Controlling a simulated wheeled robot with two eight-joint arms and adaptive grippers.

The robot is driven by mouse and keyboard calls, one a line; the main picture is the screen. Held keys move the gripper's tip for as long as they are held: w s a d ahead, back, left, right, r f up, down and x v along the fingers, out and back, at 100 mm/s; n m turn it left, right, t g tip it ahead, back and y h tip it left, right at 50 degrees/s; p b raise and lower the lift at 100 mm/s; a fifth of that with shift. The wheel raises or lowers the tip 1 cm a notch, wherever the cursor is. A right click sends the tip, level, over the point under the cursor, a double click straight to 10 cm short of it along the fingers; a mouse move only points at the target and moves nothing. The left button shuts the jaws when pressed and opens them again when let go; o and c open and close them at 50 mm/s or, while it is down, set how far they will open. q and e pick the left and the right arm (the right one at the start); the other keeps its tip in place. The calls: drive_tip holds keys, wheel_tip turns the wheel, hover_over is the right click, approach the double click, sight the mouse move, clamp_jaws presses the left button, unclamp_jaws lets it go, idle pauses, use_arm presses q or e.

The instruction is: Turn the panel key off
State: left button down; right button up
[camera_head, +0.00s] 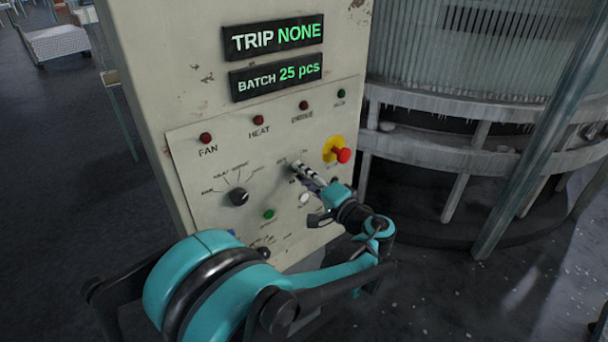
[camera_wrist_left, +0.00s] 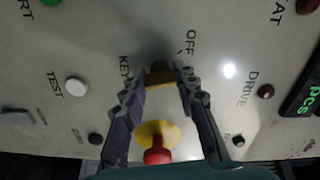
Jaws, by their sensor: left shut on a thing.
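The panel key (camera_wrist_left: 160,70) shows in the left wrist view as a small brass-coloured piece between my fingertips, near the KEY and OFF labels. My left gripper (camera_head: 302,171) reaches the control panel (camera_head: 183,172) from the lower right in the head view. In the left wrist view the left gripper (camera_wrist_left: 166,82) is shut on the key, with one finger on each side. In the head view the fingers hide the key, and its exact angle is hard to tell. My right gripper is in neither view.
A red emergency button on a yellow base (camera_head: 342,154) sits close to the gripper. A black selector knob (camera_head: 238,197), a green button (camera_head: 269,214) and a white button (camera_head: 304,198) are nearby. The display reads TRIP NONE (camera_head: 274,38).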

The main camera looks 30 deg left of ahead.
use_arm(q)
drive_tip(key=n, duration=0.5)
drive_tip(key=shift+f+n, duration=0.1)
drive_tip(key=shift+n, duration=0.6)
drive_tip(key=c, duration=1.2)
unclamp_jaws()
drive_tip(key=shift+o, duration=0.2)
drive_tip(key=v, duration=1.2)
